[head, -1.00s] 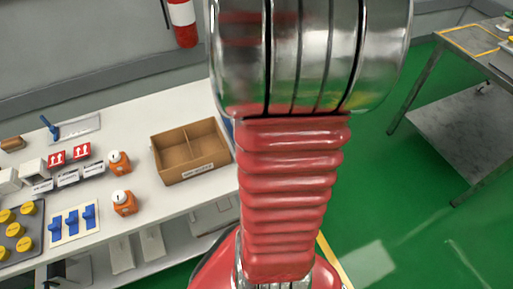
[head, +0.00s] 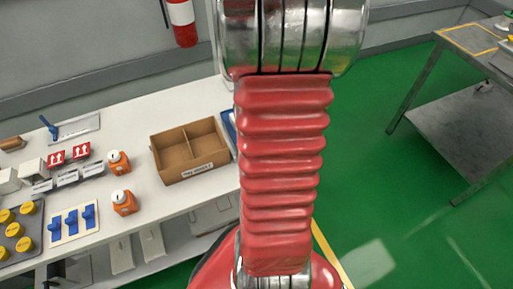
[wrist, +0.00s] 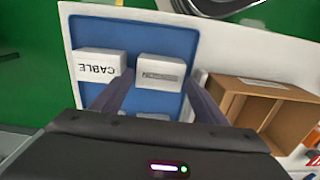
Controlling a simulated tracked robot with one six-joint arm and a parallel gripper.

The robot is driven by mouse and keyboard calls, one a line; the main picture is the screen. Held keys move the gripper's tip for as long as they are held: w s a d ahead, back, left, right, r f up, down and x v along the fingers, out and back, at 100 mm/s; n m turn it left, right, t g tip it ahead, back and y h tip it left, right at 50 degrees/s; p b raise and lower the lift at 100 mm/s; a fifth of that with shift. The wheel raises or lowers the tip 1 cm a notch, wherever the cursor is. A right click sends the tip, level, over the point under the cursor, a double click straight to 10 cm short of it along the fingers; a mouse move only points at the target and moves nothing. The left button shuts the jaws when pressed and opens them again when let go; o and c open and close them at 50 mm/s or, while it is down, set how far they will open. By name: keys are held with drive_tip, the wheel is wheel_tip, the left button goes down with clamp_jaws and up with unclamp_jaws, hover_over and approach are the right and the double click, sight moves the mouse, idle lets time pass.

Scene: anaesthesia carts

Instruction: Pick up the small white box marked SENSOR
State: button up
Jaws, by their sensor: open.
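In the wrist view, a small white box (wrist: 160,66) with a label too blurred to read lies on a blue tray (wrist: 150,32). A white box marked CABLE (wrist: 99,64) is to its left, its text upside down. A third white box (wrist: 152,116) is mostly hidden by my gripper's body. My gripper (wrist: 157,84) is open, with its dark fingers on either side of the middle box's near part. I cannot tell how high the fingers are above the tray. No SENSOR marking is readable. My gripper is out of sight in the head view.
A divided cardboard box (head: 190,150) stands on the white top beside the tray; it also shows in the wrist view (wrist: 262,108). Orange-bodied items (head: 124,202), blue-handled parts (head: 72,222) and yellow-capped items (head: 22,228) are at the left. A metal table (head: 460,120) stands at the right.

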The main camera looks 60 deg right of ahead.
drive_tip(key=shift+f, duration=2.15)
drive_tip(key=shift+c, duration=0.4)
drive_tip(key=c, duration=0.7)
drive_tip(key=shift+o, duration=0.2)
drive_tip(key=shift+r, duration=0.1)
wheel_tip(320, 180, up, 10)
drive_tip(key=shift+f, duration=0.1)
